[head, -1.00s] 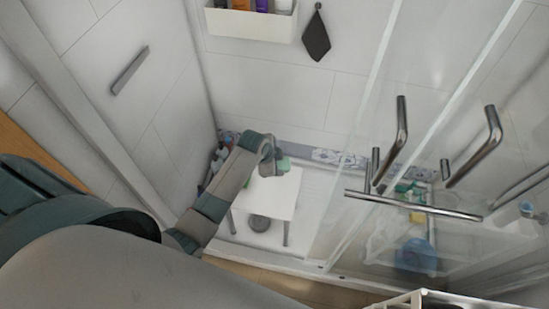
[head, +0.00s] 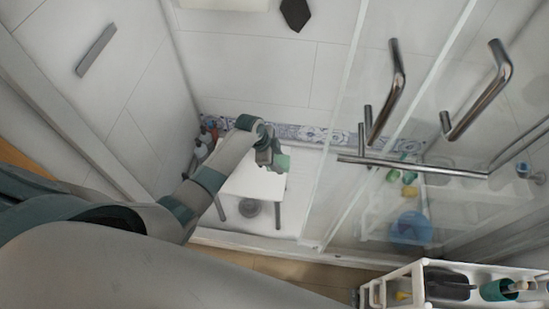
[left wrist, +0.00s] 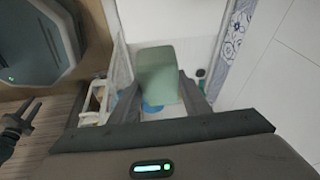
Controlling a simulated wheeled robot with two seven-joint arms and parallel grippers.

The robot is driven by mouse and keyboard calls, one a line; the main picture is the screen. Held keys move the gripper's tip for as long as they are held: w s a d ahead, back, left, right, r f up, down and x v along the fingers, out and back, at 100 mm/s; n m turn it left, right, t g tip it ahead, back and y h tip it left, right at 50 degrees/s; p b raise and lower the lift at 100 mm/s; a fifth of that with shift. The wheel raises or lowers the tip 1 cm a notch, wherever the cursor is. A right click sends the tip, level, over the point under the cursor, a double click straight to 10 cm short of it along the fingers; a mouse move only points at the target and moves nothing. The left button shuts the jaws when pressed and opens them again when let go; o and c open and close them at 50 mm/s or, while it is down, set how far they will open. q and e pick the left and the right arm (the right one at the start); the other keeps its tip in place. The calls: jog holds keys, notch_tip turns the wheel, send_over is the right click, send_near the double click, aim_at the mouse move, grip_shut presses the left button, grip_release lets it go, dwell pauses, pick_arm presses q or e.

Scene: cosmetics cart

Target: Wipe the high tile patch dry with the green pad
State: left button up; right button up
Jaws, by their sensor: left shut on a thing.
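My left gripper (head: 268,159) is shut on the green pad (head: 283,163). It holds the pad above the white stool in the shower, in front of the back wall. In the left wrist view the pad (left wrist: 158,76) is a pale green block between the two fingers (left wrist: 192,98). The white tiled back wall (head: 260,75) rises beyond, and the pad looks apart from it. I cannot make out a distinct wet patch on the tiles.
A white stool (head: 244,186) stands under the left gripper. Glass door panels with a metal handle (head: 385,95) and a bar (head: 410,167) stand to the right. A white cart (head: 415,285) with bottles is at lower right. A dark cloth (head: 296,14) hangs on the wall.

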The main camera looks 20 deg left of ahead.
aim_at(285, 170)
pick_arm(q)
jog(key=shift+m+g+h, duration=0.4)
jog(key=shift+g, duration=0.2)
jog(key=b+x, duration=0.2)
jog(key=x, duration=0.1)
jog(key=b+x, duration=0.2)
jog(key=shift+s+d+f, duration=0.15)
jog(key=shift+s+d, duration=0.05)
jog(key=shift+d, duration=0.15)
jog(key=shift+d+f, duration=0.15)
